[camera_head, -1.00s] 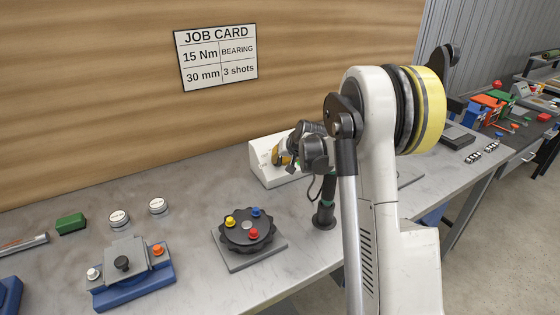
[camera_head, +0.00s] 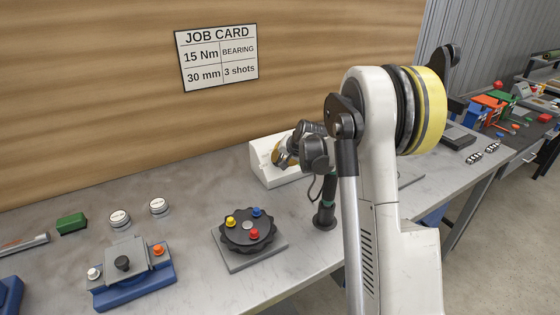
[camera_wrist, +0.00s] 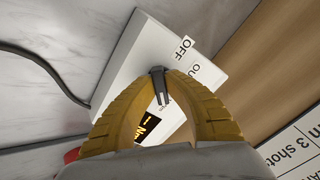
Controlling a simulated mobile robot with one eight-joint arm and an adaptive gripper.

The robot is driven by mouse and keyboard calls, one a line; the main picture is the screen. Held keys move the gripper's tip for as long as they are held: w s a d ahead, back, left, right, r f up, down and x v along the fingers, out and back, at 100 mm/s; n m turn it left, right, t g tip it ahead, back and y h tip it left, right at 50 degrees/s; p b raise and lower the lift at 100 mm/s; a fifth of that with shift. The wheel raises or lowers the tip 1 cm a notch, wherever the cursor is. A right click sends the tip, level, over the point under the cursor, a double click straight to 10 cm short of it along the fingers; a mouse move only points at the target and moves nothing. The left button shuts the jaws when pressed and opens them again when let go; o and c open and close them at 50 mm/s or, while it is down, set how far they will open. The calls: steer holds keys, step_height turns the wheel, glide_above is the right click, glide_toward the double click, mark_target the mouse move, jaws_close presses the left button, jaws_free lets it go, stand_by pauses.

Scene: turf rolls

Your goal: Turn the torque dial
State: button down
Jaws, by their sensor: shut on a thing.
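The torque dial (camera_wrist: 159,86) is a small dark grey knob on the face of a white controller box (camera_wrist: 133,62). The box also shows at the back of the bench in the head view (camera_head: 262,170), where my wrist covers the dial. The box carries a dark display (camera_wrist: 163,126) with yellow characters, partly covered by a finger, and a label (camera_wrist: 188,57) reading "OFF". My gripper (camera_wrist: 160,72) has ribbed yellow fingers closed on the dial from both sides. In the head view my gripper (camera_head: 280,153) is in front of the box, mostly hidden by my wrist.
A job card (camera_head: 216,57) on the wooden wall reads 15 Nm, 30 mm, BEARING, 3 shots. A dark round turntable (camera_head: 248,232) with coloured pegs and a blue fixture (camera_head: 133,276) stand on the bench. A black tool (camera_head: 325,209) stands near my arm. A cable (camera_wrist: 38,62) runs beside the box.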

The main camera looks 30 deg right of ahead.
steer(key=c, duration=1.4)
jaws_free()
steer(key=v, duration=1.2)
